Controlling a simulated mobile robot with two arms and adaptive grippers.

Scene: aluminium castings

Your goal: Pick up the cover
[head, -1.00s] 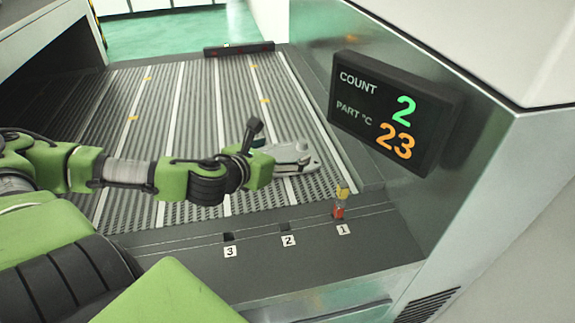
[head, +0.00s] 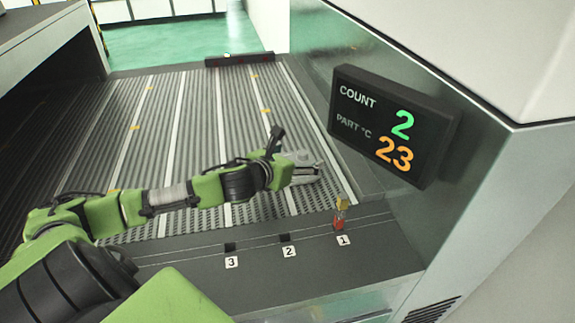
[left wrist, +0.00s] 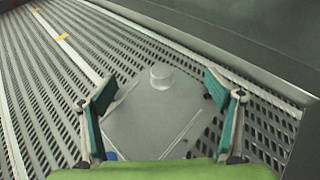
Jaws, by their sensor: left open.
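The cover (left wrist: 155,120) is a flat grey plate with a short round knob on top. In the left wrist view it lies on the slatted conveyor, between and beyond my left gripper's fingers. My left gripper (left wrist: 160,82) is open, one teal-padded finger on each side of the plate. I cannot tell whether the fingers touch it. In the head view my left gripper (head: 308,173) is low over the right side of the belt and hides most of the cover. My right gripper is not in view.
The slatted conveyor (head: 185,125) has pale strips and yellow marks, with free room left of the gripper. A grey wall with a count display (head: 390,125) reading 2 and 23 stands at right. A small red-and-yellow post (head: 340,214) stands by label 1 on the front ledge (head: 190,258).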

